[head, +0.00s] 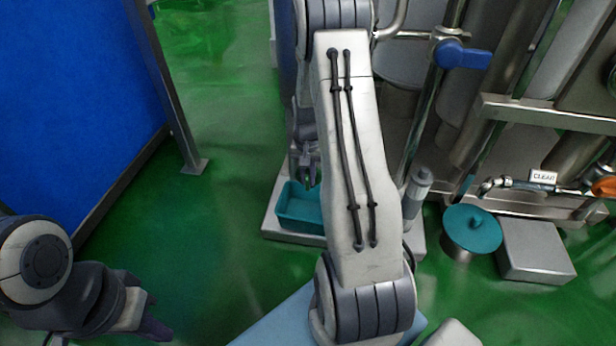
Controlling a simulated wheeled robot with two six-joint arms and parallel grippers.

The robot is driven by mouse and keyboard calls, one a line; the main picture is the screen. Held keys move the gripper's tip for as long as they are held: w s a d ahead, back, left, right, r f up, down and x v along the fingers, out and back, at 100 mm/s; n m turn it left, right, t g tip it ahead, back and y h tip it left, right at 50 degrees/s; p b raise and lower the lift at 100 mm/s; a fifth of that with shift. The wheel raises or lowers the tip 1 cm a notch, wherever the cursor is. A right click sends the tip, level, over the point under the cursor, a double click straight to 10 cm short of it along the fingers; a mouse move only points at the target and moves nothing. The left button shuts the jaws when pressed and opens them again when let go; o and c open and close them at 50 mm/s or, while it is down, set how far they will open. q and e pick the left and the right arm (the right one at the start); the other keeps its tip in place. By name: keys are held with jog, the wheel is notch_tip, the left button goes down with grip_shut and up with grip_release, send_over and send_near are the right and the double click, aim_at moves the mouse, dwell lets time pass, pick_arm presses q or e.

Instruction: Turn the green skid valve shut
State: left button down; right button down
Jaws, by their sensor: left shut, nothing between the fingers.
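No green valve shows in the head view; my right arm covers the middle of the picture and may hide part of the pipework. A valve with a blue handle (462,55) sits on an upright pipe at the upper right. An orange handle (605,188) shows at the right edge, cut off by the frame. My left gripper (152,329) is at the lower left over the green floor, shut and empty, far from the pipework. My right gripper (309,176) is partly hidden behind my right arm, over the teal bin; its jaw opening is unclear.
A teal bin (298,207) stands on a pale low platform (283,236). A steel pot with a teal lid (472,229) and a grey box (534,250) stand at right. A blue panel (75,90) with a metal frame stands at left. The floor between is clear.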

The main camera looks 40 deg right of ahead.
dwell(0.3)
jog(key=shift+s+d+f+t+y+b, duration=0.1)
jog(key=shift+d+f+t+y+b, duration=0.1)
jog(key=shift+t+y+b, duration=0.65)
jog(key=t+y+b, duration=0.3)
jog(key=t, duration=0.1)
jog(key=f+t+y+b, duration=0.1)
jog(key=t+y+b, duration=0.2)
jog(key=b, duration=0.1)
jog(key=s+t+y+b, duration=0.1)
jog(key=t+y+b, duration=0.3)
jog(key=shift+d+f+t, duration=0.15)
jog(key=shift+d+t, duration=0.15)
jog(key=shift+t, duration=0.05)
jog(key=c, duration=0.9)
grip_release()
jog(key=shift+a, duration=0.1)
jog(key=shift+o, duration=0.2)
